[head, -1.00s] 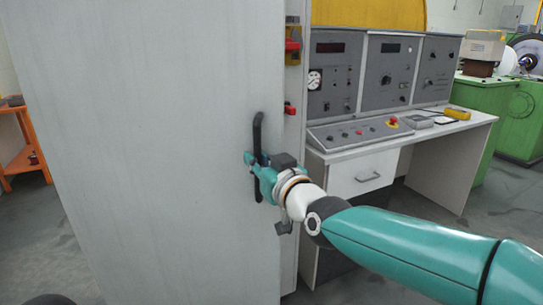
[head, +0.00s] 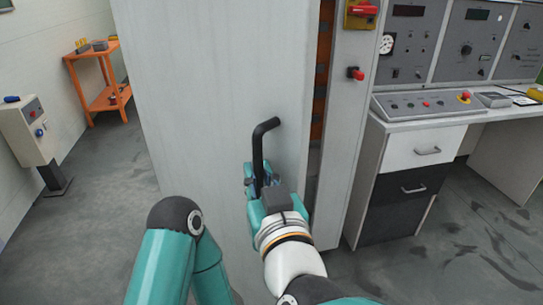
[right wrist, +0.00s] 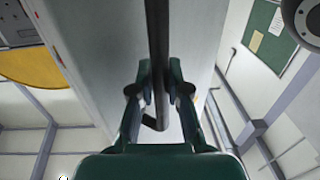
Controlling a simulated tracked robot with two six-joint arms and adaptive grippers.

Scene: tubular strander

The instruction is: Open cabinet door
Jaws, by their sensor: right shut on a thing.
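The tall grey cabinet door (head: 205,110) stands slightly open, with a narrow gap along its right edge. An orange strip of the inside (head: 321,80) shows through the gap. The black bar handle (head: 259,145) is upright on the door near that edge, its top bent to the right. My right gripper (head: 258,183) is shut around the lower part of the handle. In the right wrist view the handle (right wrist: 157,45) runs between the two fingers of the gripper (right wrist: 158,92). My left gripper is out of view.
The cabinet frame (head: 347,120) right of the gap carries a red-and-yellow switch (head: 361,12) and a red knob (head: 356,74). A control desk (head: 425,103) stands right. An orange stand (head: 100,85) and a grey pedestal box (head: 30,130) stand left, with free floor before them.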

